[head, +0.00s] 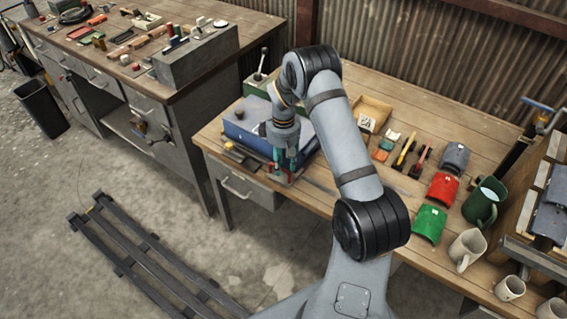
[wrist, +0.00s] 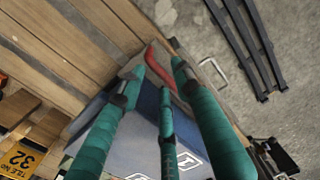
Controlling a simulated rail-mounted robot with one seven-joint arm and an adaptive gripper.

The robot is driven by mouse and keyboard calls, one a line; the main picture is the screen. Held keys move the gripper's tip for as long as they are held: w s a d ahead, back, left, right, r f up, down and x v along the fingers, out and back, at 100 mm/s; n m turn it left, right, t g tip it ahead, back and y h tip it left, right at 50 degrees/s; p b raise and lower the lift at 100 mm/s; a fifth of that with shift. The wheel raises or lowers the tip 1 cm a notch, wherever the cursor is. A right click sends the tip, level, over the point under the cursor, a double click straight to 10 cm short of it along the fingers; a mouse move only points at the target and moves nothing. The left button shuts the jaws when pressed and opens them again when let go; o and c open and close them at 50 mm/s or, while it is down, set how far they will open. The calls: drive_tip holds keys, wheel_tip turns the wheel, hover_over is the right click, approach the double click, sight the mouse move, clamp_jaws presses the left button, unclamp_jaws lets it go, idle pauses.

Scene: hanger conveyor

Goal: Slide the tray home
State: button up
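A blue box (head: 244,130) sits at the left end of the wooden bench. In the wrist view its blue body (wrist: 130,150) shows behind my fingers. A grey tray-like part with a curved red edge (wrist: 153,62) sticks out at the box's end nearest the drawer. I take it for the tray; its full shape is hidden. My gripper (head: 284,172) points down at the box's front end. In the wrist view its teal fingers (wrist: 164,70) are spread around the red edge with gaps between them. Contact with the edge is not clear.
The bench drawer (head: 240,186) is below the gripper. A yellow tag (wrist: 18,158) lies beside the box. Tools, coloured curved pieces (head: 430,224) and mugs (head: 467,250) stand to the right. A dark slatted rack (head: 150,255) lies on the floor.

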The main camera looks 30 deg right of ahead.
drive_tip(key=shift+c, duration=1.1)
clamp_jaws()
